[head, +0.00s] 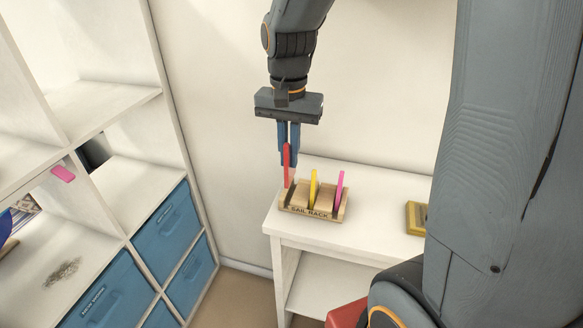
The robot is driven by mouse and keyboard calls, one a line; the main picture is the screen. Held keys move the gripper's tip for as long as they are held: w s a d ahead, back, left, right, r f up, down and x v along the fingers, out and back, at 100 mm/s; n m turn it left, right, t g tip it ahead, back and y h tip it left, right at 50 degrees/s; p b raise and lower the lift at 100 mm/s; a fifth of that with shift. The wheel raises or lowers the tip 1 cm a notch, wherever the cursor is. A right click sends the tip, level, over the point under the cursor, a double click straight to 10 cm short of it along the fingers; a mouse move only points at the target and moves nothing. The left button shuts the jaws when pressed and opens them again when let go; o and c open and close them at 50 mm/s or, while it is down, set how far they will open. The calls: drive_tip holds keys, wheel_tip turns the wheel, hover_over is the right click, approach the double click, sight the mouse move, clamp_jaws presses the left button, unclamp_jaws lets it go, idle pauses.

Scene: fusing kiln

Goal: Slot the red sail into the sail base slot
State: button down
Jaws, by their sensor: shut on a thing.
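My gripper (288,148) points straight down with its blue fingers shut on the red sail (286,170), a thin upright piece. The sail's lower end is at the left end of the wooden sail rack (312,213), by a dark slot. I cannot tell whether it is in the slot or just above it. A yellow sail (313,188) and a pink sail (340,190) stand upright in the rack to the right. A yellow-brown block (416,217) on the same table is partly hidden by my arm; I cannot tell whether it is the sail base.
The rack stands near the left end of a white table (375,232) against the wall. Bare tabletop lies between the rack and the block. A white shelf unit (112,235) with blue bins (160,233) is at left. A red thing (346,312) shows at the bottom.

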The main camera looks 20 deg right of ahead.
sight(291, 174)
drive_tip(key=shift+w+d+f+p, duration=0.2)
drive_tip(key=shift+w+f+p, duration=0.05)
drive_tip(key=shift+f, duration=0.45)
drive_tip(key=shift+w+d+f+p, duration=0.2)
drive_tip(key=shift+w+f, duration=0.05)
drive_tip(key=shift+f, duration=0.4)
wheel_tip(291, 174, down, 3)
drive_tip(key=shift+f+p, duration=0.1)
drive_tip(key=shift+p, duration=0.45)
drive_tip(key=shift+w+d+f+p, duration=0.1)
drive_tip(key=shift+f+p, duration=0.2)
drive_tip(key=shift+p, duration=0.5)
drive_tip(key=shift+f, duration=0.1)
drive_tip(key=shift+f, duration=0.25)
drive_tip(key=c, duration=1.9)
unclamp_jaws()
drive_tip(key=shift+o, duration=0.2)
drive_tip(key=shift+w+b, duration=0.1)
drive_tip(key=shift+b, duration=0.45)
